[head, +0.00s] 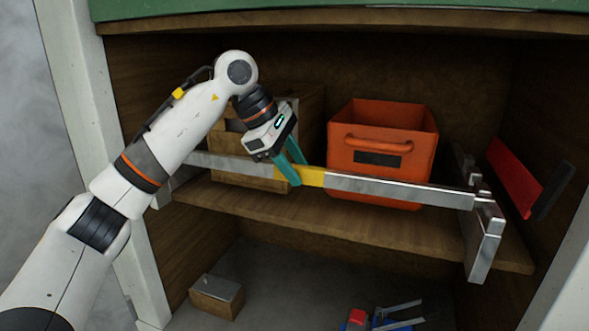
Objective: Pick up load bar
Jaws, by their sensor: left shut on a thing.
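The load bar (390,189) is a long silver bar with a yellow band (313,177) near its middle. It runs across the front of the wooden shelf, sloping slightly down to the right. Its right end is by a metal bracket (483,240). Its left part passes behind my left arm. My right gripper does not show.
An orange bin (382,125) with a front handle stands on the shelf (350,218) behind the bar. A wooden crate (310,110) is behind my left gripper. A red board (513,178) is on the right wall. Below are a small box (217,296) and tools (385,318).

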